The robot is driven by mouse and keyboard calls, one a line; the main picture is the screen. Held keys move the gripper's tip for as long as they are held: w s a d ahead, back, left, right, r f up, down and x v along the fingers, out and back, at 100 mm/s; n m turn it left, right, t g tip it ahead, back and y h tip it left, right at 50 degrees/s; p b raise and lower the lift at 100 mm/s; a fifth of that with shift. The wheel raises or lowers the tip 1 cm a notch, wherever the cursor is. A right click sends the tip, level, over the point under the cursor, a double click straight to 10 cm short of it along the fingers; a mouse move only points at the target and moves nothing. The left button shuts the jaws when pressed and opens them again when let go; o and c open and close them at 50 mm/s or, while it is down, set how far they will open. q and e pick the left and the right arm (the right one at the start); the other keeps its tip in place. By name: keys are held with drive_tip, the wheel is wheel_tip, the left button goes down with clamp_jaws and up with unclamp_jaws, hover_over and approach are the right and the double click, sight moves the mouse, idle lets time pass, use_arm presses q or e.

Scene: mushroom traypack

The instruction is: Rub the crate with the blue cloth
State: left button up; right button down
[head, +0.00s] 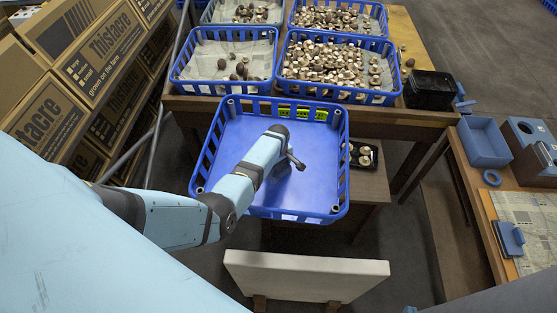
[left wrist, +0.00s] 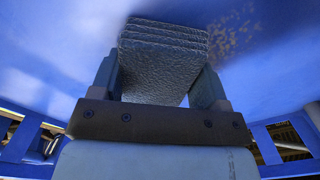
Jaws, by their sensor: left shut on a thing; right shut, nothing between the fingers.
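The empty blue crate (head: 240,130) stands in the middle of the head view, with slotted walls and a smooth blue floor. My left arm reaches into it from the left. My left gripper (head: 294,162) is low over the crate's floor, right of its middle. In the left wrist view the gripper (left wrist: 160,85) is shut on the folded dark blue cloth (left wrist: 162,60), which lies at or close against the crate floor (left wrist: 60,50). Brownish specks (left wrist: 238,32) show on the floor to the right of the cloth. My right gripper is not in view.
Blue crates of mushrooms (head: 345,96) stand on the wooden table (head: 420,115) behind. A black tray (head: 372,168) is beside the crate's right wall. A white board (head: 305,276) is in front. Cardboard boxes (head: 45,120) are at left, a workbench (head: 485,205) at right.

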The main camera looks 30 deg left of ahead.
use_arm(q)
drive_tip(key=shift+s+f, duration=0.1)
drive_tip(key=shift+s, duration=0.15)
drive_tip(key=shift+w+r, duration=0.2)
drive_tip(key=shift+r, duration=2.8)
drive_tip(key=shift+r, duration=1.55)
